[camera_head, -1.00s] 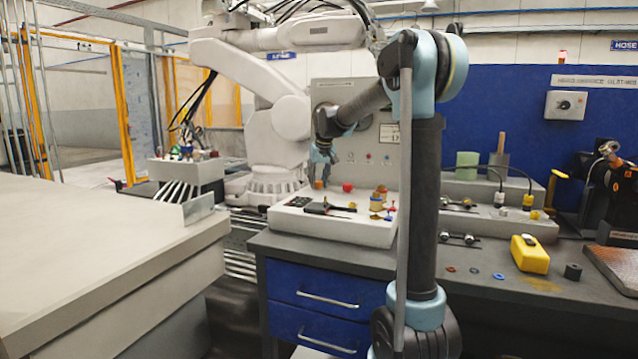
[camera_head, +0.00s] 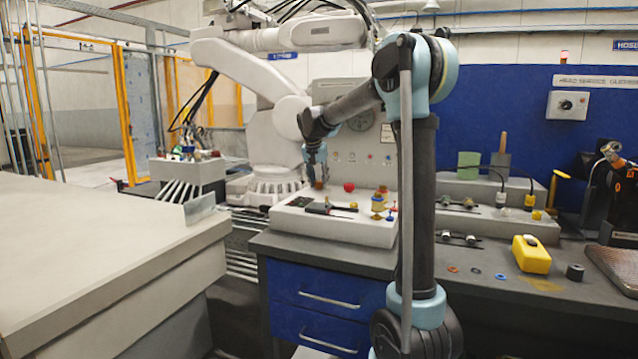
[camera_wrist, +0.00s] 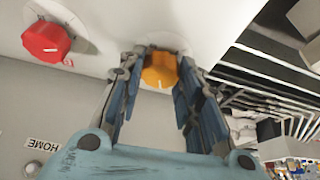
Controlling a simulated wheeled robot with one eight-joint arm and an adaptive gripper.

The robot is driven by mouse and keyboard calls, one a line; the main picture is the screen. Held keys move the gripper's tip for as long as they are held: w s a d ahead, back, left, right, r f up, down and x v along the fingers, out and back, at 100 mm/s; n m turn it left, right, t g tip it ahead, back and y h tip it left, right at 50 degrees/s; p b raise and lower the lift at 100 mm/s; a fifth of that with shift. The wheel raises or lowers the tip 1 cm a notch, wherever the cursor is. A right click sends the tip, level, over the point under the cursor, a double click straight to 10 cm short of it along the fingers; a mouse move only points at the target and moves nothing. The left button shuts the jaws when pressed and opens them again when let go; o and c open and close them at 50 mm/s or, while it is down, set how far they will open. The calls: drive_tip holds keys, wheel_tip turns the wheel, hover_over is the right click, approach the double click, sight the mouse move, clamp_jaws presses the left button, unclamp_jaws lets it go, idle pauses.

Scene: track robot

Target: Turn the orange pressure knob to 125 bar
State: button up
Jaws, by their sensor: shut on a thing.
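In the head view my gripper (camera_head: 317,176) reaches down to the left part of the white console (camera_head: 325,232), and the orange knob (camera_head: 319,185) shows only as a small patch beneath the fingers. The scale around the knob is too small to read.
A red knob (camera_wrist: 46,41) is left of the orange one in the wrist view; it also shows in the head view (camera_head: 349,187). A yellow knob stack (camera_head: 377,203) stands farther right on the console. A yellow box (camera_head: 530,254) lies on the bench at right.

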drive_tip(key=shift+d, duration=0.1)
idle(0.3)
drive_tip(key=o, duration=1)
drive_tip(key=shift+o, duration=0.2)
drive_tip(key=v, duration=1.2)
drive_tip(key=shift+f, duration=0.1)
